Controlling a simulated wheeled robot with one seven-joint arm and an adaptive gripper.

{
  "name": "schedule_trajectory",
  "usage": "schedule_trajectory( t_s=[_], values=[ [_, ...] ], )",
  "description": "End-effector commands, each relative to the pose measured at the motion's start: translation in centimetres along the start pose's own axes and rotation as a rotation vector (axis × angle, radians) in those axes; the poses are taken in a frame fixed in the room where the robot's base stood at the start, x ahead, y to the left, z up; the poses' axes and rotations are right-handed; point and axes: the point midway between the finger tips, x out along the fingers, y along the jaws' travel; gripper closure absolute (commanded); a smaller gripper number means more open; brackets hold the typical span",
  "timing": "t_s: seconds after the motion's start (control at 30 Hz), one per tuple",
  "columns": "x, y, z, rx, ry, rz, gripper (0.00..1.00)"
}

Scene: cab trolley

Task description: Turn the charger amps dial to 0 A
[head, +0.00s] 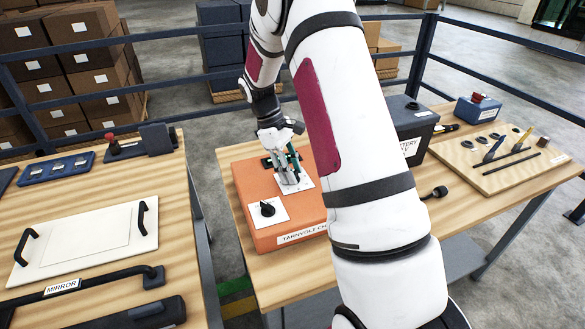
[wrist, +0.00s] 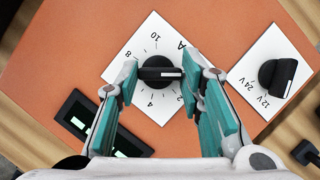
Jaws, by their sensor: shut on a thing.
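The orange charger (head: 246,180) stands on the right-hand wooden table. Its amps dial (wrist: 159,74) is a black knob on a white square plate with a number scale and an "A", upside down in the wrist view. The knob's bar lies roughly level in that view, with a pale line towards its right part; the exact number it points to is hard to read. My gripper (head: 291,178) points down over this plate. In the wrist view its teal-padded fingers stand on either side of the knob, shut on it. In the head view the gripper hides the dial.
A second black knob (wrist: 277,76), marked 12V and 24V, sits beside the dial. A dark display (wrist: 97,124) lies on the other side. A dark battery box (head: 412,122) and a tool board (head: 500,165) are to the right. A second table with a mirror panel is left.

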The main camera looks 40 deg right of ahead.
Motion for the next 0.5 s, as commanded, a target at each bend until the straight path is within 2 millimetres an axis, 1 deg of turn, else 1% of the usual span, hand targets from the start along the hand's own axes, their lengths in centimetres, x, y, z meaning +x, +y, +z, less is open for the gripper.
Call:
schedule_trajectory(
  t_s=[0.2, 0.5],
  values=[
    [0.06, -0.14, 0.14, -0.062, -0.004, 0.023, 0.93],
    [0.1, -0.1, 0.12, -0.084, -0.004, 0.032, 0.93]
  ],
)
